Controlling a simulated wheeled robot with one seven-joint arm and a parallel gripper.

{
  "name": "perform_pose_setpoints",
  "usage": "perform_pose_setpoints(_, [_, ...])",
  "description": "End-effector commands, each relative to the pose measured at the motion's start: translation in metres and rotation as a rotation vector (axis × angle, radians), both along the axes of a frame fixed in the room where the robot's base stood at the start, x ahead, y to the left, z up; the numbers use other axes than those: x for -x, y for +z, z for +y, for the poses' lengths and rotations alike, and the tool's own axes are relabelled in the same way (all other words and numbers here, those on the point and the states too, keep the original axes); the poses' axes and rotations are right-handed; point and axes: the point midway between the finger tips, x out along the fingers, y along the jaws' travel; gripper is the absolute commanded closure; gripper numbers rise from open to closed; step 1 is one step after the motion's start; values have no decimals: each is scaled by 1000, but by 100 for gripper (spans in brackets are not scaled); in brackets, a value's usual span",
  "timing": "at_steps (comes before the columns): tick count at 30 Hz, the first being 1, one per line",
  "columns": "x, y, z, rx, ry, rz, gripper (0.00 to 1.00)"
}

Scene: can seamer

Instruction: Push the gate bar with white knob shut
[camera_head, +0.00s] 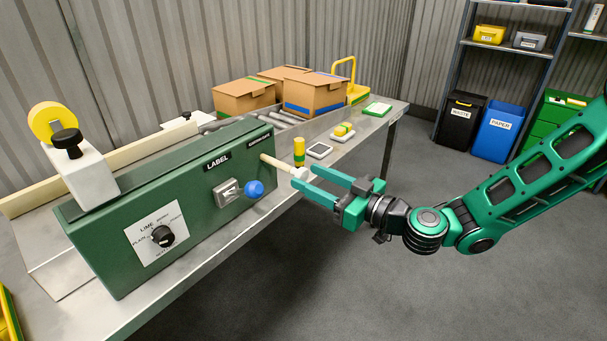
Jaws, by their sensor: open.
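The gate bar (277,163) is a pale rod that sticks out from the right end of the green machine housing (205,235), angled toward the front right. Its white knob (299,173) is at the outer end. My gripper (303,177) is open, with its two green fingers pointing left at the knob. The knob shows close to the fingertips, near the gap between them. I cannot tell whether they touch.
The housing carries a blue knob (254,188), a metal switch (226,192) and a black dial (163,236). A yellow-green cylinder (299,152) and a small device (319,150) stand behind the bar. Cardboard boxes (243,97) sit on rollers farther back. The floor at front right is clear.

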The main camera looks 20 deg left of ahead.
Motion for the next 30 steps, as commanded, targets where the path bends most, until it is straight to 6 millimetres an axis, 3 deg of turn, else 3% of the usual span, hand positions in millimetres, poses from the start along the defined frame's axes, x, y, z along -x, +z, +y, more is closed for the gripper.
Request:
perform_pose_setpoints(6, [-9,0,24,0,1,-2,53])
perform_pose_setpoints(18, [-13,0,30,0,-1,0,53])
perform_pose_setpoints(19, [-13,0,30,0,-1,0,56])
perform_pose_setpoints(24, [-13,0,30,0,-1,0,96])
perform_pose_setpoints(25, [-13,0,30,0,-1,0,100])
perform_pose_setpoints(30, [-17,0,28,0,-7,-1,100])
